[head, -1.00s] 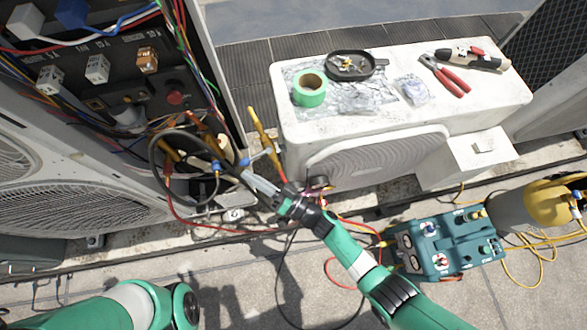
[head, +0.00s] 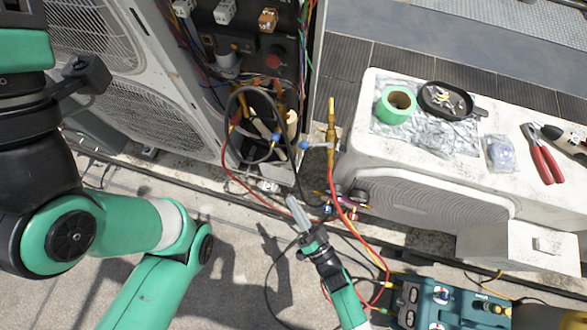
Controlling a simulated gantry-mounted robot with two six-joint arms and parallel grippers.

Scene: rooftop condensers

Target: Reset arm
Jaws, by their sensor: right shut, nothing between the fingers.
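My right gripper (head: 293,203) is in the lower middle of the head view, its grey fingers together and pointing up and left. Nothing shows between the fingers. It hangs over the concrete in front of the open condenser unit (head: 185,150), below and apart from the hoses and valves there. My left arm's green and black links fill the left side of the view; I see no left gripper fingers.
A white condenser (head: 420,200) stands at right with green tape (head: 397,104), a black tray (head: 447,101) and red-handled pliers (head: 541,155) on top. A teal machine (head: 440,304) sits at lower right. Red and black hoses cross the middle. Bare concrete lies lower left.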

